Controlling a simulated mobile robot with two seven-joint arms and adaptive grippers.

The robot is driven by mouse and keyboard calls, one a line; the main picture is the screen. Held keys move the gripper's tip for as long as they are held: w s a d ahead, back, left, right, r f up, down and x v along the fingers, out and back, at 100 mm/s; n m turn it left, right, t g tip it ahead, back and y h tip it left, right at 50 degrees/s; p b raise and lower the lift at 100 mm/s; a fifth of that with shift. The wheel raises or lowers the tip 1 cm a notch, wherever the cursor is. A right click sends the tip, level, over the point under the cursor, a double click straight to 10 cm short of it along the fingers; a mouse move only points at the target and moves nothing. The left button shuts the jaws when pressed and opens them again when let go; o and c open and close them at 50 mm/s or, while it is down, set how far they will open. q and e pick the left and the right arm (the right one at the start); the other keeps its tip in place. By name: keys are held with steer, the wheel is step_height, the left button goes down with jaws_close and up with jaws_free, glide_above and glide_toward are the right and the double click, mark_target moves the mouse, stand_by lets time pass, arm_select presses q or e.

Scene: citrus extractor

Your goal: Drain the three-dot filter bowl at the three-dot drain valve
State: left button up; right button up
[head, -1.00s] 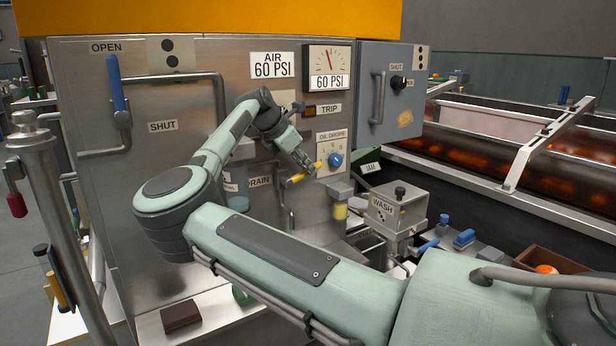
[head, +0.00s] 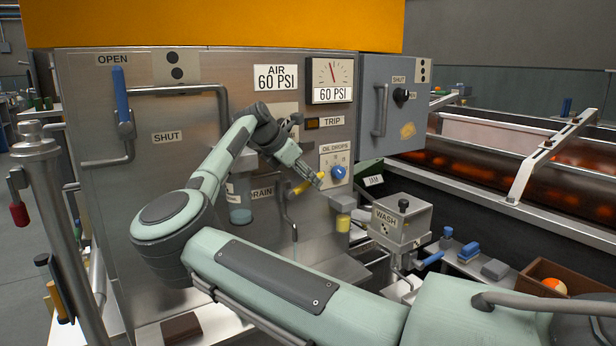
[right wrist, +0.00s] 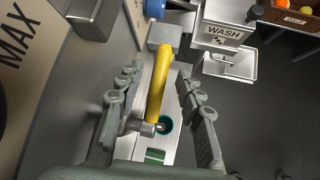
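A yellow valve lever (head: 306,186) sticks out from the steel panel beside the DRAIN label (head: 262,192). My right gripper (head: 316,182) is at this lever. In the right wrist view the lever (right wrist: 159,85) lies between the two spread fingers (right wrist: 160,112), with gaps on both sides. A clear filter bowl (head: 240,213) with bluish liquid hangs left of the DRAIN label, partly behind my arm. A thin pipe (head: 294,240) runs down below the lever. No three-dot mark is readable near the bowl or lever. My left gripper is out of view.
An OIL DROPS knob (head: 338,172) and a small yellow-liquid bowl (head: 343,222) are close right of the lever. A WASH box (head: 400,220) stands farther right. A blue handle (head: 119,95) between OPEN and SHUT is at far left. A large MAX marking (right wrist: 15,38) is at left in the wrist view.

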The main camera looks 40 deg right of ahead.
steer(key=shift+r, duration=0.1)
steer(key=v, duration=0.8)
steer(key=shift+w, duration=0.1)
